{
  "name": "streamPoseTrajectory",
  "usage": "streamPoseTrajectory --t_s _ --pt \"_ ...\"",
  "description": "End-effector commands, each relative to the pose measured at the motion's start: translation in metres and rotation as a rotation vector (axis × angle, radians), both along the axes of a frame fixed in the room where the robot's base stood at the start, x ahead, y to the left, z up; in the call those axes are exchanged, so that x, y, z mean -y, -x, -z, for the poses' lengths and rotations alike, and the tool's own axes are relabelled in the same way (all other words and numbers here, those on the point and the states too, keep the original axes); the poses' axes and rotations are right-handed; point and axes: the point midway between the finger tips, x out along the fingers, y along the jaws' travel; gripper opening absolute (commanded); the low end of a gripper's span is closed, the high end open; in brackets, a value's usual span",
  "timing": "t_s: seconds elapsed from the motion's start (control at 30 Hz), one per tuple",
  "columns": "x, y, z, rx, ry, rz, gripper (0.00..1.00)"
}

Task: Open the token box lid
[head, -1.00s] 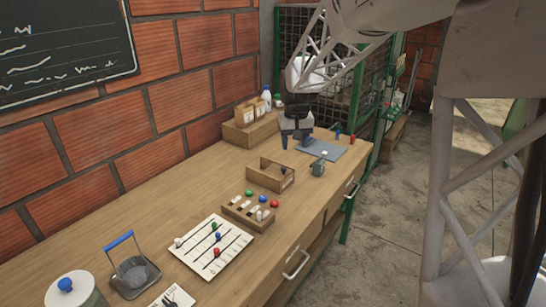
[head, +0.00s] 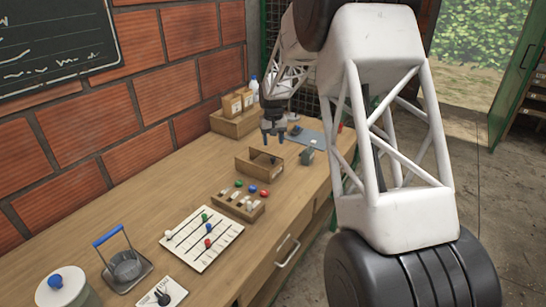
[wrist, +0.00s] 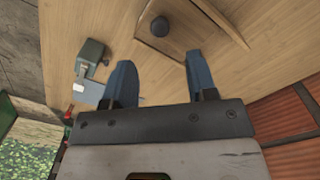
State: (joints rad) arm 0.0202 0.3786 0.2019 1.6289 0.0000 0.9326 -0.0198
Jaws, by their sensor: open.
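The wooden box (head: 253,169) that seems to be the token box stands in the middle of the bench, with a dark round knob inside its rim. In the wrist view, the box (wrist: 225,22) lies at the top, and its knob (wrist: 160,27) shows just beyond my fingertips. Whether the knob sits on a lid is hard to tell. My gripper (head: 273,139) is open and empty, pointing down above the back of the box, apart from it. Its two blue-grey fingers (wrist: 159,72) are spread in the wrist view.
A rack with coloured balls (head: 239,203) and a white slider board (head: 201,240) lie nearer. A wooden crate with cartons (head: 233,122) stands behind by the wall. The bench left of the box is clear.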

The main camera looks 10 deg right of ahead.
Motion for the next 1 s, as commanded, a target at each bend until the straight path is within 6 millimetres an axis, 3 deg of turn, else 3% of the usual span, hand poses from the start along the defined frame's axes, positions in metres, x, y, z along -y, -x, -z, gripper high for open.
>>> streamPoseTrajectory --t_s 0.57,1.0 --pt "0.000 0.000 0.008 -0.001 0.000 0.000 0.52" --pt "0.000 0.000 0.056 -0.002 0.000 0.000 0.52"
